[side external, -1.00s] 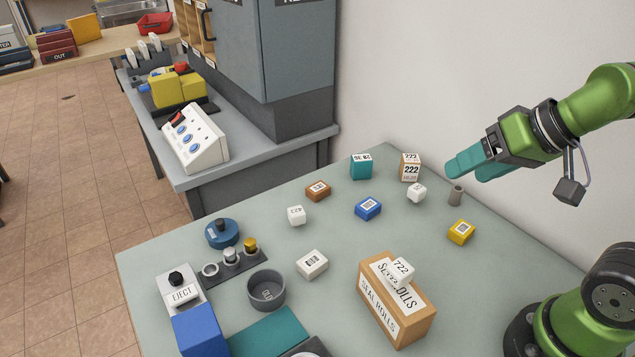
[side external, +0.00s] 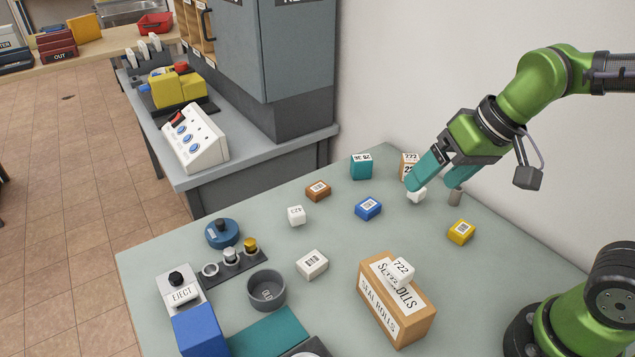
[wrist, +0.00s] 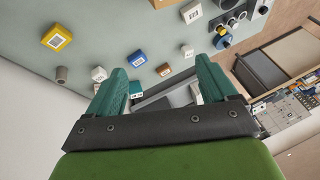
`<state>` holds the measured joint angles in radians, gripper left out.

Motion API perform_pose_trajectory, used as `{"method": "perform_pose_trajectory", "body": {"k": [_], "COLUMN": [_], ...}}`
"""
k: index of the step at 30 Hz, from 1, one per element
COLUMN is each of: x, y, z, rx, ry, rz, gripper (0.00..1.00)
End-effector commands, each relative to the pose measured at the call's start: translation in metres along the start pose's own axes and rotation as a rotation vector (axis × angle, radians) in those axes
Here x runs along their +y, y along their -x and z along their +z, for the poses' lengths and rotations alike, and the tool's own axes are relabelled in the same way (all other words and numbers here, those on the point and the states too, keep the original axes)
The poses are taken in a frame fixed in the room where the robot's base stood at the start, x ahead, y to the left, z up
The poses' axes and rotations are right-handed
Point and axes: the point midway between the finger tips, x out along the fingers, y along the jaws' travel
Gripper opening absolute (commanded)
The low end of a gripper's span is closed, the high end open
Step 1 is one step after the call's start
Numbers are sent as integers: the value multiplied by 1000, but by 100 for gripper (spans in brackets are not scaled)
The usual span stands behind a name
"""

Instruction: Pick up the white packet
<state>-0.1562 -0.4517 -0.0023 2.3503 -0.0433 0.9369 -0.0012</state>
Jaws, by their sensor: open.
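The white packet (side external: 312,265), a small flat block with a dark printed label, lies on the grey-green table left of the tan SEAL ROLLS box. It also shows at the top of the wrist view (wrist: 192,12). My gripper (side external: 432,184) is open and empty, above the far right part of the table, well away from the packet.
A grey bowl (side external: 267,290) stands left of the packet. Blue (side external: 368,208), brown (side external: 318,190) and yellow (side external: 461,232) packets and a white cube (side external: 296,215) lie farther back. A grey cylinder (side external: 455,197) stands near my gripper.

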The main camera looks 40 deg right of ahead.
Motion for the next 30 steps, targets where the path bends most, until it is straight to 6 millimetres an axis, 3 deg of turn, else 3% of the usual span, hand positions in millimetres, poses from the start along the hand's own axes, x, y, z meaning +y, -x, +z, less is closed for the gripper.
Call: {"method": "perform_pose_trajectory", "body": {"k": [6, 16, 19, 23, 30], "x": [-54, -125, -135, -137, -123], "y": [-50, -131, -137, -130, -168], "z": [-28, -48, -57, -64, -46], "rx": [-204, -399, -408, -403, -416], "ry": [149, 315, 323, 312, 309], "rz": [64, 200, 227, 238, 244], "gripper": [85, 85, 85, 85, 85]}}
